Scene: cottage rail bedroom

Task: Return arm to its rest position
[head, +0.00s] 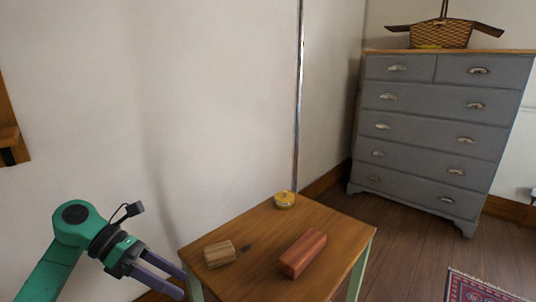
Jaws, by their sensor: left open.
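My left gripper (162,279) is at the lower left, on a green arm that comes in from the left edge. Its two purple-grey fingers are apart with nothing between them. They point right and down, just left of a small wooden table (258,231). I cannot tell whether they touch the table. My right gripper is not in view.
The table bears a striped wooden block (219,254), a reddish block (303,253) and a small yellow round item (285,199). Behind are a wall and a thin pole (298,100). A grey dresser (432,130) with a basket (440,36) stands right, near a rug (478,288).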

